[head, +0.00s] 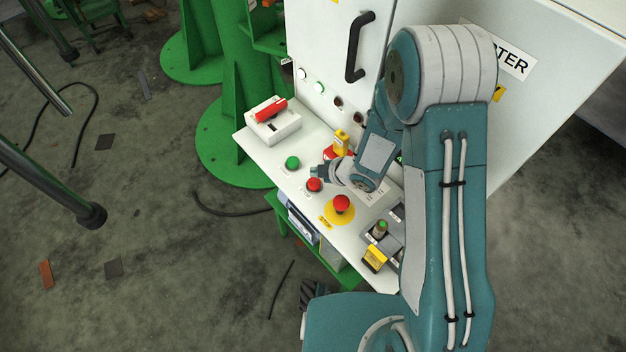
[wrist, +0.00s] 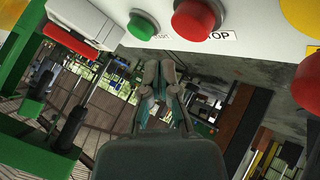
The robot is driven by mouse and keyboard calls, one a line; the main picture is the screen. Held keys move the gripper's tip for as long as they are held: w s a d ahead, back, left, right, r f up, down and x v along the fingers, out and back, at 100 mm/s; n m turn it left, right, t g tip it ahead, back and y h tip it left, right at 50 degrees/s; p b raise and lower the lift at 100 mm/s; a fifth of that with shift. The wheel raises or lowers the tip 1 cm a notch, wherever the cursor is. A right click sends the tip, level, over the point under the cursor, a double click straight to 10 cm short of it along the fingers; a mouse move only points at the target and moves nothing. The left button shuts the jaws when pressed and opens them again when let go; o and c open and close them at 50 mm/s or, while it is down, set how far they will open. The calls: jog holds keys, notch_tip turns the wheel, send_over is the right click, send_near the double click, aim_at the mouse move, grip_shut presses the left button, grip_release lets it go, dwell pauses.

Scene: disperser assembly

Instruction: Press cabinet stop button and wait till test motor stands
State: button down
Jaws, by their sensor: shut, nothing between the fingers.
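The stop button is the small red button (head: 314,185) on the cabinet's sloping white panel. It also shows in the wrist view (wrist: 195,18), with a label ending in "OP" beside it. A green button (head: 292,162) sits next to it, and also shows in the wrist view (wrist: 142,25). My gripper (head: 318,172) is above the panel near these two buttons. Its fingertips (wrist: 160,72) are together and empty, apart from the buttons in the wrist view. I cannot make out the test motor in either view.
A red mushroom button (head: 342,203) on a yellow disc stands close to the stop button. A white box with a red handle (head: 272,120) is at the panel's far left. A yellow and red device (head: 341,143) is behind my gripper. The cabinet door (head: 335,50) rises behind.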

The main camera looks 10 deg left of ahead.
aim_at(313, 180)
jog(key=shift+f, duration=0.95)
dwell(0.7)
jog(key=shift+f, duration=0.35)
jog(key=shift+f, duration=0.9)
dwell(1.0)
jog(key=shift+r, duration=1.3)
jog(key=shift+r, duration=2.5)
